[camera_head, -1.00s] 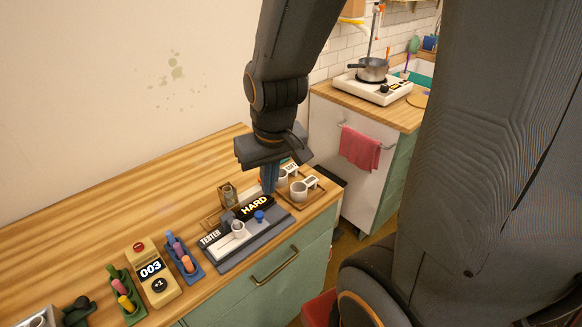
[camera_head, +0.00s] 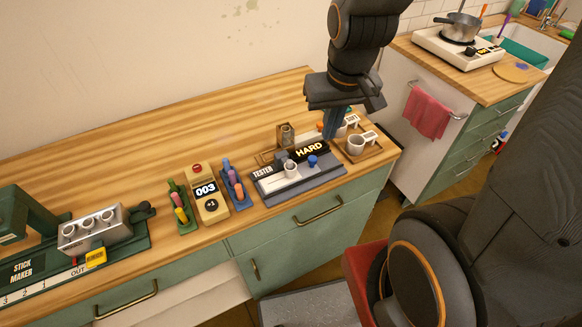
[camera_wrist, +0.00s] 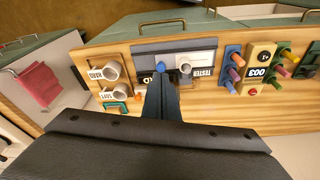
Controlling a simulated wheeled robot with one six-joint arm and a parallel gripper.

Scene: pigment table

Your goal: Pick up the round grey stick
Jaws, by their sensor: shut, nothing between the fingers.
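My gripper (camera_head: 329,136) is shut and empty, pointing down above the back of the tester (camera_head: 275,187), near its HARD display (camera_head: 310,150). In the wrist view its fingers (camera_wrist: 161,82) overlap part of that display. A pale grey round piece (camera_head: 291,170) stands upright on the tester's white strip, left of a blue knob (camera_head: 312,160). It also shows in the wrist view (camera_wrist: 184,66), apart from my fingers. A small dark grey shape sits at its top or just behind it. I cannot tell whether either is the round grey stick.
Right of the tester, a wooden tray (camera_head: 372,155) holds two pale cups, labelled HARD and SOFT in the wrist view. A counter (camera_head: 205,196) showing 003, racks of coloured sticks and the stick maker (camera_head: 95,234) stand left. The table behind them is clear.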

